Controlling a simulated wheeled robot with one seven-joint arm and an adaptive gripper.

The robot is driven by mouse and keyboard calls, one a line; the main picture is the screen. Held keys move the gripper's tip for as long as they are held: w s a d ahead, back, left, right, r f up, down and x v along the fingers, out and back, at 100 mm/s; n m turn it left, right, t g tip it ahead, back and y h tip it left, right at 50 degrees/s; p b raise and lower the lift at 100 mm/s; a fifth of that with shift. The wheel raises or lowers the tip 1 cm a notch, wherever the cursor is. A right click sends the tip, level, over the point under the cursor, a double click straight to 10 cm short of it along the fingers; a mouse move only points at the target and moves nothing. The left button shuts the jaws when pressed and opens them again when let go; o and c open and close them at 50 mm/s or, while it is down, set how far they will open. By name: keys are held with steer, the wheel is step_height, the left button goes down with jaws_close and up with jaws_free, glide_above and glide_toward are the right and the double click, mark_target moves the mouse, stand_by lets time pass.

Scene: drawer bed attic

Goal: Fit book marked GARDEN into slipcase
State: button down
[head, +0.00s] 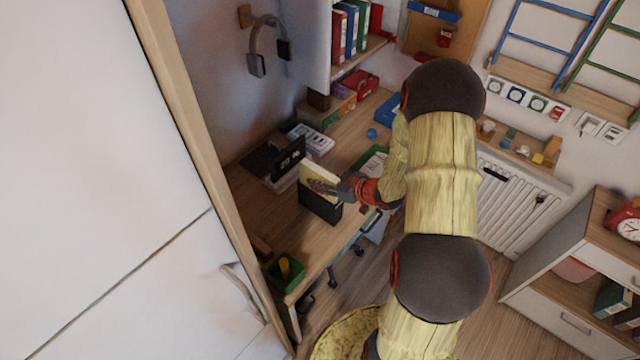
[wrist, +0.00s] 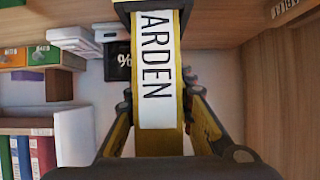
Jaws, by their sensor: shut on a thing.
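The book (head: 316,175) is yellow, with a white spine band reading "ARDEN" in the wrist view (wrist: 156,70); the first letter is hidden. My gripper (head: 345,188) is shut on the book, one finger on each side, as the wrist view also shows (wrist: 158,105). The black slipcase (head: 320,207) stands on the desk below the book. In the wrist view its dark rim (wrist: 152,5) crosses the far end of the book, which appears partly inside it. How deep the book sits I cannot tell.
A black box with white markings (head: 288,161) and a white keyboard-like item (head: 313,140) lie behind the slipcase on the desk (head: 250,212). A green tray (head: 286,277) sits at the near end. A tall white cabinet (head: 90,180) closes off the left.

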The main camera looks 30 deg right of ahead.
steer(key=shift+f, duration=0.35)
steer(key=c, duration=1.6)
jaws_free()
steer(key=shift+c, duration=0.2)
steer(key=shift+o, duration=0.5)
steer(key=p+v, duration=0.2)
steer(key=v, duration=1)
steer(key=shift+p, duration=0.35)
steer(key=shift+s, duration=0.1)
